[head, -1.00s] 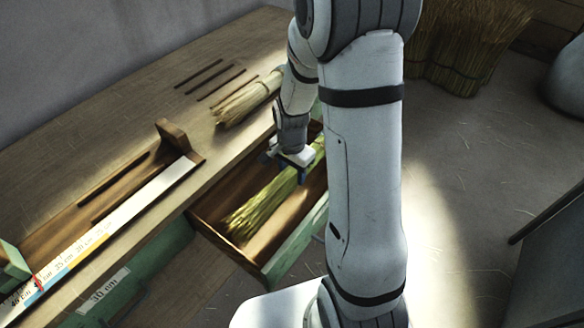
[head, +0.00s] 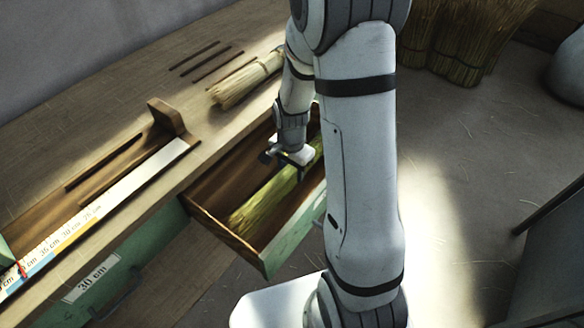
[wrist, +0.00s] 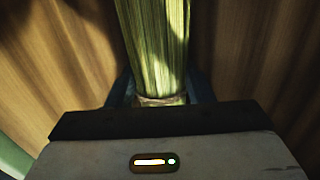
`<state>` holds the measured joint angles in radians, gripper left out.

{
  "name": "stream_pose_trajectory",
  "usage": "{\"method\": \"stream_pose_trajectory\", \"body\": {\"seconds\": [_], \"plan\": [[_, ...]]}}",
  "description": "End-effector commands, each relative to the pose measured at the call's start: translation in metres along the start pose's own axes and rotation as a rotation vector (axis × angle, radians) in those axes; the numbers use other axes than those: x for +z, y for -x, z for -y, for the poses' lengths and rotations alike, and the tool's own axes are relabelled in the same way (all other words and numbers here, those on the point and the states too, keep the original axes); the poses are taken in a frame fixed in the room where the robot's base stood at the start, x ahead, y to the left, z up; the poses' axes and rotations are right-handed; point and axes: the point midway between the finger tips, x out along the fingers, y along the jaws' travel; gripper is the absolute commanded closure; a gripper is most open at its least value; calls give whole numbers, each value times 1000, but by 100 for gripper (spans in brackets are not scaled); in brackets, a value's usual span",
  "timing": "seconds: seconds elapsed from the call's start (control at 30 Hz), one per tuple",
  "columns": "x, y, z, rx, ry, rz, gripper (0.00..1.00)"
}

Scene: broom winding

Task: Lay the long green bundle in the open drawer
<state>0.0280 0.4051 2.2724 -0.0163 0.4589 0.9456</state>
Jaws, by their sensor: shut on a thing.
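The long green bundle (head: 262,200) lies lengthwise within the outline of the open drawer (head: 236,246) in the head view. Its frayed end points to the lower left and its far end is hidden behind my arm. My gripper (head: 297,166) is shut around the bundle. In the wrist view the green bundle (wrist: 158,45) runs up from between the blue fingers, with a tie band (wrist: 160,101) near the jaws. Brown wood shows on both sides of it. I cannot tell whether the bundle touches the drawer floor.
A pale bundle (head: 245,82) lies on the bench behind the drawer, beside several dark slots. A measuring board (head: 110,207) with a wooden stop (head: 169,119) is at left. A shut drawer labelled 30 cm (head: 92,278) is below. Bundles stand at back right (head: 460,50).

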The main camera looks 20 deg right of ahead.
Motion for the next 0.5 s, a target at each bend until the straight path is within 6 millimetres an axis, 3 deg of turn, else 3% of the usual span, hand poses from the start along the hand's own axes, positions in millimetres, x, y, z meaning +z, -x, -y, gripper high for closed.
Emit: {"method": "stream_pose_trajectory", "body": {"seconds": [0.07,0.1,0.4,0.5], "plan": [[0,0,0,0,0,0,81],[0,0,0,0,0,0,51],[0,0,0,0,1,0,28],[0,0,0,0,1,0,28]]}}
